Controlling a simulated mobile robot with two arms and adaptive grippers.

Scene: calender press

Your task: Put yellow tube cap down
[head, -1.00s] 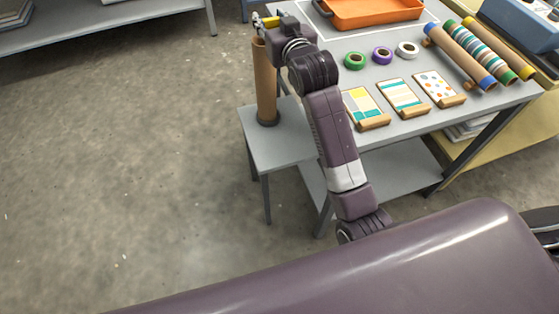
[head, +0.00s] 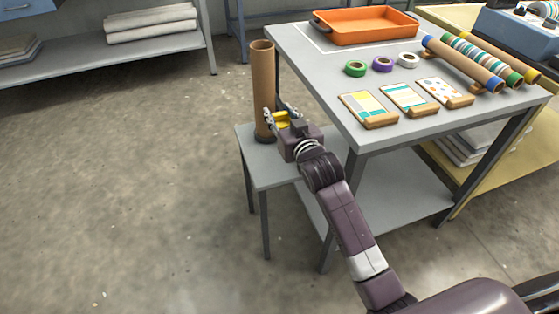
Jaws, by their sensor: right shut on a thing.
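The yellow tube cap (head: 283,122) is in my right gripper (head: 280,115), which is shut on it and partly hides it. They are low beside the brown cardboard tube (head: 262,75), to its right, over the small grey side table (head: 262,168). I cannot tell whether the cap touches the table top. The tube stands upright in a dark round base (head: 264,138), and its top end is open. My left gripper is not in view.
The larger grey worktable (head: 320,80) is close on the right. It bears an orange tray (head: 365,38), several tape rolls, three sample cards (head: 408,98) and several patterned rolls (head: 470,57). The front of the side table looks clear, and open floor lies left.

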